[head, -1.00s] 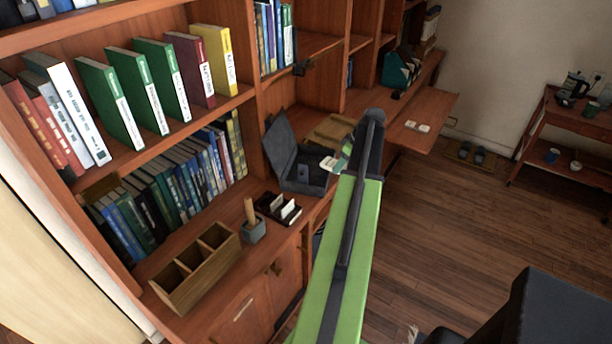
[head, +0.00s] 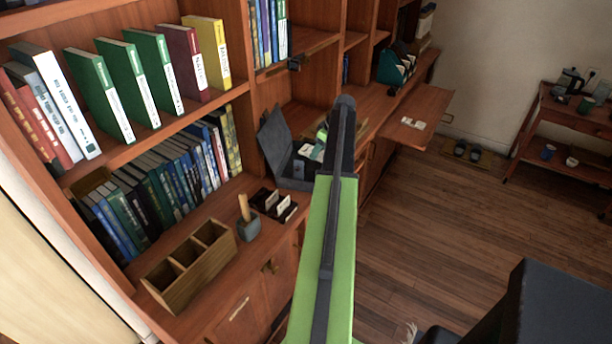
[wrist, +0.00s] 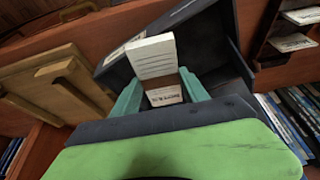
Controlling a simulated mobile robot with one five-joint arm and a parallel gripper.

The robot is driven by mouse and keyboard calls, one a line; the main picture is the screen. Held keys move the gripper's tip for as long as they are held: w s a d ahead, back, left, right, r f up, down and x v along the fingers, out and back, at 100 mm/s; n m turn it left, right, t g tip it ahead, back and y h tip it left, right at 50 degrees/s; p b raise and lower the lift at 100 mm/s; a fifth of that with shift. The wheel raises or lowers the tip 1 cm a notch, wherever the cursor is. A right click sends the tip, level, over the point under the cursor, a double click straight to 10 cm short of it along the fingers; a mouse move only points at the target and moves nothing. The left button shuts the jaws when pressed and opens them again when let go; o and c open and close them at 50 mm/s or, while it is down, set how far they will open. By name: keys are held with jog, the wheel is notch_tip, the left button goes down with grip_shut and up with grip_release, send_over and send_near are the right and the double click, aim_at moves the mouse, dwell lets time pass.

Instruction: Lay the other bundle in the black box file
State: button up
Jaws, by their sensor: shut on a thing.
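The black box file (head: 275,143) stands open on the shelf ledge, its lid raised at the left. My gripper is mostly hidden behind my arm in the head view, over the right part of the box. In the wrist view my gripper (wrist: 162,94) has its two teal fingers shut on a white bundle (wrist: 152,57) with printed lines and a brown band. The bundle is held at the box file (wrist: 222,45), which shows dark around and behind it. I cannot tell how high the bundle is above the box floor. The box's inside is partly hidden.
A card holder (head: 273,204), a pen pot (head: 248,226) and a wooden divided tray (head: 188,265) stand on the ledge nearer me. A wooden board-like thing (wrist: 50,85) lies beside the box. White cards (head: 412,122) lie on the fold-out leaf. Shelves rise behind the box.

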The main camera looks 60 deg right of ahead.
jog(key=b, duration=0.2)
send_over(306, 174)
jog(key=f, duration=0.3)
jog(key=shift+s+f, duration=0.2)
jog(key=shift+w+a, duration=0.15)
notch_tip(306, 174, down, 4)
jog(key=b, duration=0.4)
jog(key=shift+f, duration=0.2)
jog(key=shift+r, duration=0.25)
jog(key=shift+f, duration=0.2)
jog(key=o, duration=1.4)
jog(key=shift+r, duration=0.1)
